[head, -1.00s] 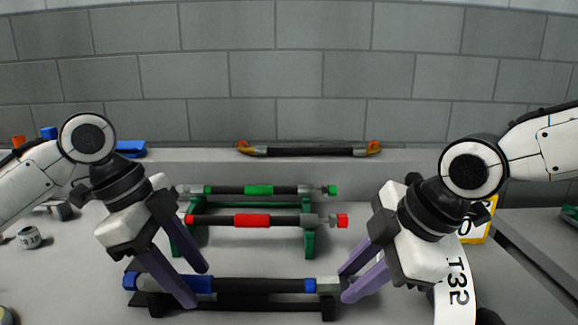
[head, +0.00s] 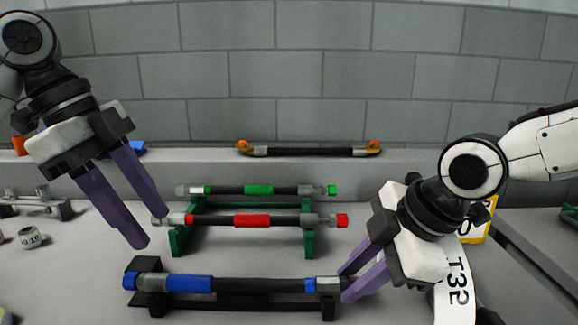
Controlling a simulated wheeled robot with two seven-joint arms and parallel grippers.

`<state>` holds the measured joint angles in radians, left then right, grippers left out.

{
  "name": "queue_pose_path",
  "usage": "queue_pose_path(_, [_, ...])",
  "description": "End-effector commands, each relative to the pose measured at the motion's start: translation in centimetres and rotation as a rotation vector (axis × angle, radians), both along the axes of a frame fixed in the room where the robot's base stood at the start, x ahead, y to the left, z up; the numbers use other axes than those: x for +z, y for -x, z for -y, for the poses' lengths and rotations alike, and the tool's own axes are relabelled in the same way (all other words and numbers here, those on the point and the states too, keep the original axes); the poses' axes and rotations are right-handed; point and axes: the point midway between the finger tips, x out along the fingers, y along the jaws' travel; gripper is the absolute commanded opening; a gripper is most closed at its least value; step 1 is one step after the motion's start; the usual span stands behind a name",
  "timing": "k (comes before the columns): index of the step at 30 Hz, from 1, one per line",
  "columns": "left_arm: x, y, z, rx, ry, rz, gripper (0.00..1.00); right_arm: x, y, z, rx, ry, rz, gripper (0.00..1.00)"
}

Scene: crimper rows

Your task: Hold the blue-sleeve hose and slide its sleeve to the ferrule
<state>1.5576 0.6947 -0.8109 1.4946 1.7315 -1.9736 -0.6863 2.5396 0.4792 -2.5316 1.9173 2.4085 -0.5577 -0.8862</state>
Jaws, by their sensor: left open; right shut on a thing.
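The blue-sleeve hose (head: 255,285) lies level across a black cradle (head: 150,265) at the front. Its blue sleeve (head: 188,284) sits at the left part, right beside the grey ferrule (head: 154,283); whether they touch is hard to tell. A blue cap is at the left end and a blue band (head: 310,286) near the right fitting. My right gripper (head: 346,284) is shut on the hose's right end fitting. My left gripper (head: 146,230) is open and empty, raised above and behind the hose's left end.
A red-sleeve hose (head: 252,221) and a green-sleeve hose (head: 258,190) rest on a green rack (head: 176,242) behind. Another black hose (head: 310,152) lies on the back ledge.

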Motion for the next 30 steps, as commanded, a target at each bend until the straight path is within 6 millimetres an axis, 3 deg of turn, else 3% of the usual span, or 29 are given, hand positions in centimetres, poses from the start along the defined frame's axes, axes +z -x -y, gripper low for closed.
queue_pose_path(5, [0.0,0.0,0.0,-0.001,0.000,0.000,0.44,-0.1,0.0,0.1,-0.001,0.002,-0.001,0.00])
queue_pose_path(6, [0.0,0.0,0.0,-0.001,0.000,0.000,0.44,-0.1,0.0,0.1,-0.001,0.002,-0.001,0.25])
queue_pose_path(10, [0.0,0.0,0.0,-0.001,0.000,0.000,0.44,-0.1,0.0,0.1,-0.001,0.001,-0.001,0.45])
queue_pose_path(20, [0.0,0.0,0.0,-0.001,0.000,0.000,0.44,0.3,0.1,0.1,-0.001,-0.001,0.000,0.45])
queue_pose_path(30, [0.0,0.0,0.0,0.000,0.000,0.000,0.44,5.5,1.8,2.4,-0.003,-0.006,0.003,0.45])
